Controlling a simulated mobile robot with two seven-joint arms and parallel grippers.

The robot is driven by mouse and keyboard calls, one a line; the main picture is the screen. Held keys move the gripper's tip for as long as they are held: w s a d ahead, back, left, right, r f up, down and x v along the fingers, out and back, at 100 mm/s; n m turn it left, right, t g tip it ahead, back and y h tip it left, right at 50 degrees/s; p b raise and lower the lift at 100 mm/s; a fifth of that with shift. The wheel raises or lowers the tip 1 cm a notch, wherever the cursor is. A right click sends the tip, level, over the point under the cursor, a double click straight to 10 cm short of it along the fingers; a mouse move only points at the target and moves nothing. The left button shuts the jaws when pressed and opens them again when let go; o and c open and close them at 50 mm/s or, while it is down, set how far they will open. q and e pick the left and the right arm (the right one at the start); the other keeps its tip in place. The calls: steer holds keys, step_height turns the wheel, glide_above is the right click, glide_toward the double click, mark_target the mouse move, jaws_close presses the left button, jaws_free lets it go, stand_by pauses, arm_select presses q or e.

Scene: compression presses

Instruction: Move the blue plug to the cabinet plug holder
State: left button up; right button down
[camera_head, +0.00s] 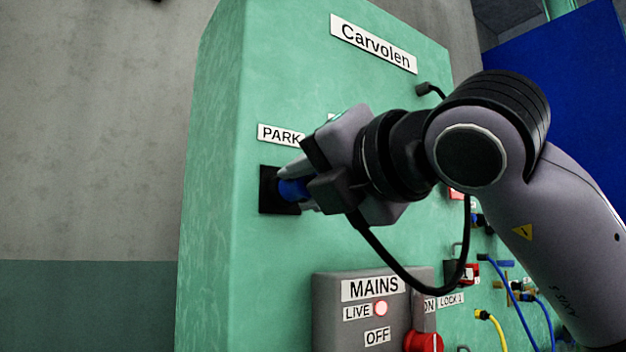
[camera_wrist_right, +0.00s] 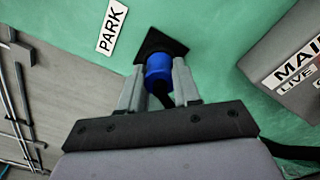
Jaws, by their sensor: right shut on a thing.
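The blue plug (camera_head: 292,190) is at the black square holder (camera_head: 271,209) under the PARK label on the green cabinet (camera_head: 222,170). My right gripper (camera_head: 298,187) is shut on the plug. In the right wrist view the blue plug (camera_wrist_right: 158,70) sits between the two grey fingers (camera_wrist_right: 158,88), with its front at the black holder (camera_wrist_right: 175,47). I cannot tell how deep it sits in the holder. A dark cable shows behind the plug between the fingers. My left gripper is not in view.
Blue and yellow (camera_head: 491,322) cables hang at the lower right. A blue panel (camera_head: 580,90) stands behind. The cabinet's left side is clear.

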steer(key=c, duration=0.7)
jaws_free()
steer(key=shift+a, duration=0.1)
arm_select(q)
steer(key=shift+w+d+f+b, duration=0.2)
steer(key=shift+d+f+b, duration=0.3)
steer(key=shift+b, duration=0.7)
arm_select(e)
steer(key=v, duration=0.7)
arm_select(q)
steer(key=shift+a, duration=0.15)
